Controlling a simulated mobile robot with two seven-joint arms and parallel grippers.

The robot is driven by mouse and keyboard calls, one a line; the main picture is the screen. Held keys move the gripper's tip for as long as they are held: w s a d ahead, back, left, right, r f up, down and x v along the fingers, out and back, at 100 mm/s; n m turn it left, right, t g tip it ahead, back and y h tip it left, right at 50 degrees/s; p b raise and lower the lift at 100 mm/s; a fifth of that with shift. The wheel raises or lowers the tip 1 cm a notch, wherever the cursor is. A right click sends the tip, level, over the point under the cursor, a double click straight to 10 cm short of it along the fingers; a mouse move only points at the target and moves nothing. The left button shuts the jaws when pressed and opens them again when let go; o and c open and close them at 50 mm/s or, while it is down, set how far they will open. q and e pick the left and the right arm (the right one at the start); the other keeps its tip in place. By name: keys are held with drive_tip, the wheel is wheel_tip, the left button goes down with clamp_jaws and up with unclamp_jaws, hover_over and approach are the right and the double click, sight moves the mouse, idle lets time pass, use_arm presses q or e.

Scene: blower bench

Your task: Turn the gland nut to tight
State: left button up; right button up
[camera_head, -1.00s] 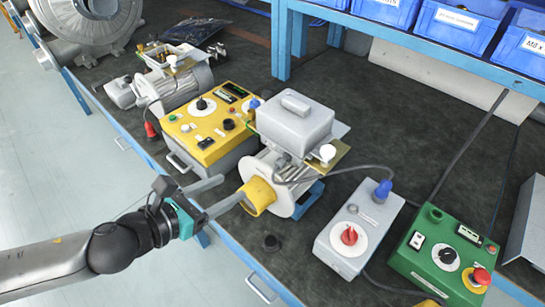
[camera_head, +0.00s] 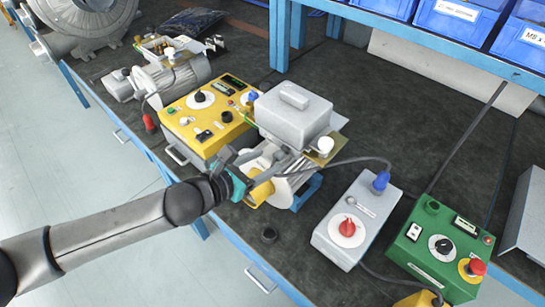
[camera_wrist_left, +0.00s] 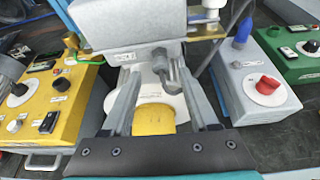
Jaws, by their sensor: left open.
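The grey motor with its box-shaped terminal housing (camera_head: 293,110) stands at the middle of the bench. In the left wrist view, the metal gland nut (camera_wrist_left: 160,62) is below the housing's front edge, with a grey fitting hanging beside it. My left gripper (camera_head: 272,160) reaches in from the left over the motor's yellow shaft end (camera_head: 258,192). In the left wrist view its two fingers (camera_wrist_left: 157,75) are apart, one each side of the nut's line, with nothing held. Whether they touch the nut cannot be told. My right gripper is not in view.
A yellow control box (camera_head: 205,118) stands close on the left. A grey switch box (camera_head: 357,215) with a red knob and a green control box (camera_head: 440,245) stand to the right. A dark cable (camera_head: 345,162) runs from the motor to the right. Blue bins (camera_head: 460,25) sit above.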

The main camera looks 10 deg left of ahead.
sight(276, 156)
use_arm(q)
drive_tip(key=shift+x, duration=1.75)
clamp_jaws()
